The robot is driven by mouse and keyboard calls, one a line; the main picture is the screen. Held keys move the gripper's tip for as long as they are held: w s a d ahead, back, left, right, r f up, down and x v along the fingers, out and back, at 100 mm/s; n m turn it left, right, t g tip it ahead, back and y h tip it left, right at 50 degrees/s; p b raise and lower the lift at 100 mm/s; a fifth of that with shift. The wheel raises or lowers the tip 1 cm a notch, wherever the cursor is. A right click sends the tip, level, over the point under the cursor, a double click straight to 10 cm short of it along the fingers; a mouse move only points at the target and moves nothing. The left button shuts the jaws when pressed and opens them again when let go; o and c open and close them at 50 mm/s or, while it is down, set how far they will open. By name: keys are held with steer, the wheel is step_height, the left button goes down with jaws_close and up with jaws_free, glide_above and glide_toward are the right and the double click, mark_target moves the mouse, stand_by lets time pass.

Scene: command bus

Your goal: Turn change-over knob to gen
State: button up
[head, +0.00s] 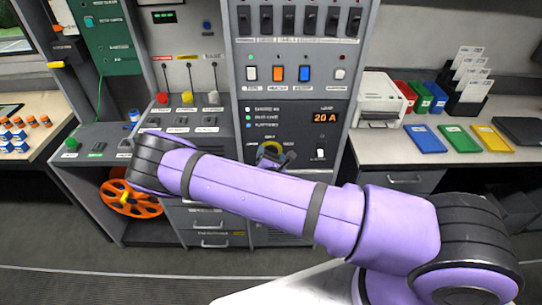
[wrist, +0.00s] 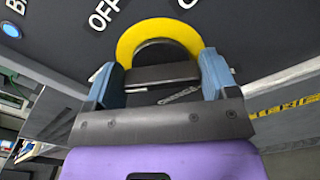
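The change-over knob (wrist: 160,52) is dark and sits inside a yellow ring (wrist: 157,27) on the dark panel. In the wrist view it lies between my gripper's two blue-grey fingers. An "OFF" label shows to the left of the ring, and another label is cut off at the top. My gripper (wrist: 158,82) is open, its fingers wide apart on either side of the knob; I cannot tell whether either touches it. In the head view my gripper (head: 272,158) is at the panel and covers most of the knob. The yellow ring (head: 272,143) shows above it.
The panel has a "20 A" display (head: 325,118) and a white switch (head: 320,153) to the knob's right. Coloured rocker switches (head: 278,73) sit above. A side desk with levers (head: 187,97) stands left. A counter with a printer (head: 380,98) and coloured folders (head: 460,138) is right.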

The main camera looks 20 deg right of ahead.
steer(key=c, duration=0.4)
steer(key=shift+m, duration=0.4)
steer(key=m, duration=0.5)
steer(key=shift+f, duration=0.15)
steer(key=m, duration=0.6)
steer(key=shift+d+f, duration=0.1)
steer(key=m, duration=0.6)
steer(key=shift+f, duration=0.1)
steer(key=m, duration=0.6)
steer(key=shift+f, duration=0.1)
